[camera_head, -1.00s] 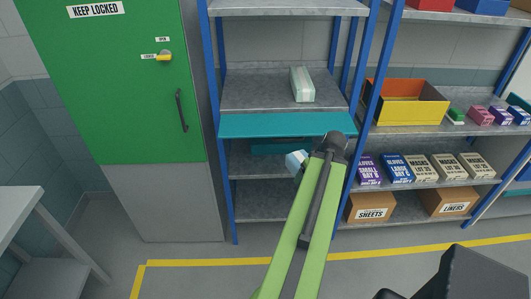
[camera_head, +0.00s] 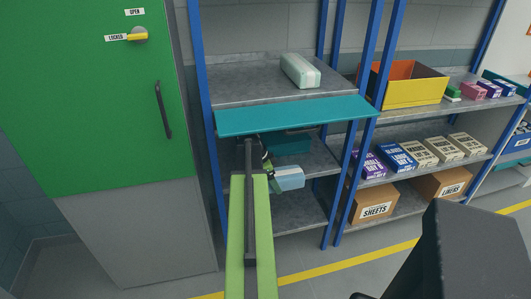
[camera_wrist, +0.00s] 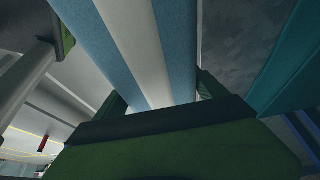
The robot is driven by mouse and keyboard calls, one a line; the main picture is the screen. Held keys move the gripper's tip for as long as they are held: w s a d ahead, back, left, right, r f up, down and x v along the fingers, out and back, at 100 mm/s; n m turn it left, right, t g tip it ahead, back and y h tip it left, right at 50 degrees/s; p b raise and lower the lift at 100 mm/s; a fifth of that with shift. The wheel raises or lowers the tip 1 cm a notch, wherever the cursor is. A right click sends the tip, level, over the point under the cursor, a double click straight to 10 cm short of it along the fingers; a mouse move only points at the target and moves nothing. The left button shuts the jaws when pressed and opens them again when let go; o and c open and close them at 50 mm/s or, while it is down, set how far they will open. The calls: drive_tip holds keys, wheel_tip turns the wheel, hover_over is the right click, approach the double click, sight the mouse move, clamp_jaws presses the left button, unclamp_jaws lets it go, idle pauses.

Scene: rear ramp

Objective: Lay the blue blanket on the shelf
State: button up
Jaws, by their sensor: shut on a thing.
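The blue blanket is a folded light-blue bundle (camera_head: 290,178). In the wrist view it is blue with a white middle stripe (camera_wrist: 185,45), running up between the fingers. My gripper (camera_head: 271,180) is shut on it, partly hidden by my arm. It holds the blanket in front of the lower part of the blue-posted rack, below the teal front panel (camera_head: 290,116). The rack's grey shelf (camera_head: 240,88) above that panel carries a pale green-white folded bundle (camera_head: 300,70) at its right. Whether the blanket touches a lower shelf (camera_head: 318,160) I cannot tell.
A dark teal item (camera_head: 288,146) lies under the panel. Blue posts (camera_head: 350,170) bound the rack. A green locked door (camera_head: 90,110) stands left. The right rack holds a yellow box (camera_head: 413,92), small boxes and cartons (camera_head: 376,204). The grey shelf's left part is clear.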

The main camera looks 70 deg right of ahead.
drive_tip(key=d, duration=0.5)
drive_tip(key=w+d, duration=0.1)
drive_tip(key=d, duration=0.5)
drive_tip(key=w+d, duration=0.1)
drive_tip(key=d, duration=0.5)
drive_tip(key=shift+w, duration=0.15)
drive_tip(key=shift+d+f+b, duration=0.15)
drive_tip(key=shift+f+b, duration=1.1)
drive_tip(key=shift+d+f+b, duration=0.1)
drive_tip(key=shift+f+b, duration=1.1)
drive_tip(key=o, duration=1.9)
drive_tip(key=shift+o, duration=0.2)
drive_tip(key=p+v, duration=0.5)
drive_tip(key=shift+d+r, duration=0.1)
drive_tip(key=shift+r, duration=0.3)
drive_tip(key=w+a, duration=0.2)
drive_tip(key=w, duration=0.1)
drive_tip(key=w+a+f, duration=0.1)
drive_tip(key=w+a, duration=0.1)
drive_tip(key=w, duration=0.1)
drive_tip(key=w+a+b, duration=0.1)
drive_tip(key=w+a, duration=0.2)
drive_tip(key=shift+f, duration=0.15)
drive_tip(key=shift+s, duration=0.15)
